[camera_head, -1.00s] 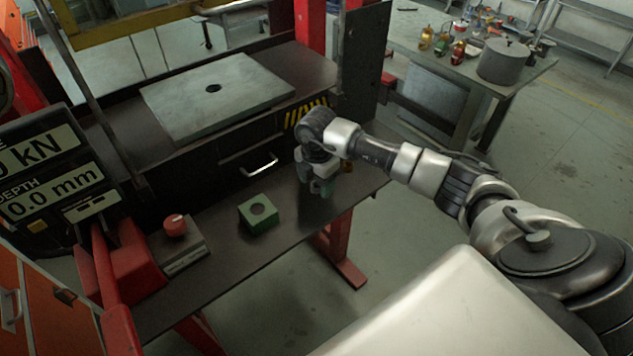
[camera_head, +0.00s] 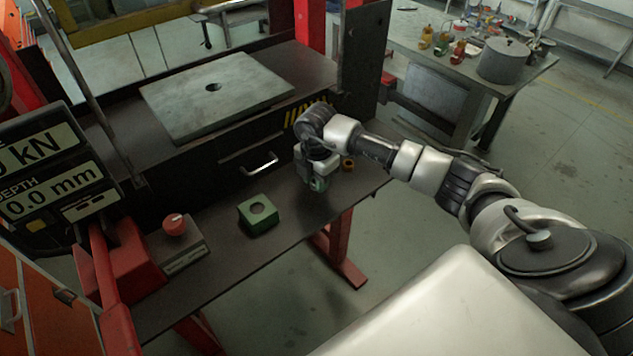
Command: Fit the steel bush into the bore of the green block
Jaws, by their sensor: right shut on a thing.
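The green block (camera_head: 258,216) sits on the dark bench front, its round bore facing up and looking empty. My right gripper (camera_head: 318,184) points down over the bench, to the right of and a little behind the block, apart from it. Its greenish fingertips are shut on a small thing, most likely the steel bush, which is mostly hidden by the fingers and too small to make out. No steel bush shows elsewhere on the bench. My left gripper is not in view.
A bronze-coloured ring (camera_head: 348,165) stands just right of my right gripper. A box with a red button (camera_head: 175,225) is left of the block. The press plate (camera_head: 218,95) and drawer handle (camera_head: 259,165) lie behind. The bench between block and gripper is clear.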

